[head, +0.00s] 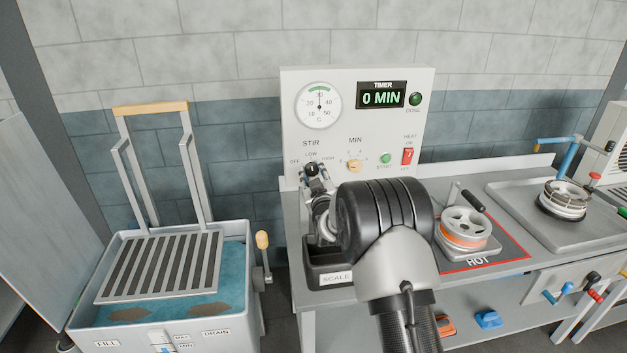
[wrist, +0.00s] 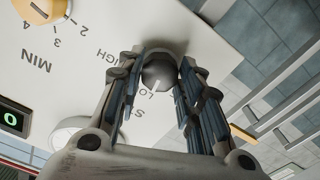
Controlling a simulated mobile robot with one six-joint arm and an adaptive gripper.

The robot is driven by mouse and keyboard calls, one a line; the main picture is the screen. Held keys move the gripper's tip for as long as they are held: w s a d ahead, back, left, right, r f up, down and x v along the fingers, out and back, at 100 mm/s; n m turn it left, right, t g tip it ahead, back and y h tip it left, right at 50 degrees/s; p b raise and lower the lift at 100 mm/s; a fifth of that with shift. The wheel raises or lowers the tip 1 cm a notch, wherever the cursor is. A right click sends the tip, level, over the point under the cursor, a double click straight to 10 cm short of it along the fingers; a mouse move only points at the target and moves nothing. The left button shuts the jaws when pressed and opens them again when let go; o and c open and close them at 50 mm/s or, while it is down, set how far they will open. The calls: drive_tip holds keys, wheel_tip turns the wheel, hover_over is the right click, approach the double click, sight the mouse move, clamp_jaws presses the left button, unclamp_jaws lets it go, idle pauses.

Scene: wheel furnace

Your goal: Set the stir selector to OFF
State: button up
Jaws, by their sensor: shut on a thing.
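The stir selector (head: 312,168) is a small dark round knob on the white control panel (head: 350,112), under the word STIR, with OFF, LOW and HIGH around it. In the wrist view the knob (wrist: 160,73) sits between my two fingertips, and its white pointer line faces LOW. My gripper (head: 315,177) is shut on the knob; it also shows in the wrist view (wrist: 159,66), with a finger on each side. My arm hides part of the panel's lower edge in the head view.
The panel also has a yellow MIN dial (head: 354,166), a green START button (head: 386,158) and a red HEAT switch (head: 407,156). A hot plate (head: 510,252) with a wheel lies right of my arm. A water tank (head: 250,300) stands at left.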

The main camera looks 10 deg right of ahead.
drive_tip(key=n+b, duration=0.6)
drive_tip(key=shift+f+b, duration=0.25)
drive_tip(key=shift+b, duration=0.15)
drive_tip(key=shift+r+n+b, duration=0.15)
drive_tip(key=shift+n+b, duration=1.55)
drive_tip(key=shift+n, duration=0.8)
drive_tip(key=shift+r, duration=0.1)
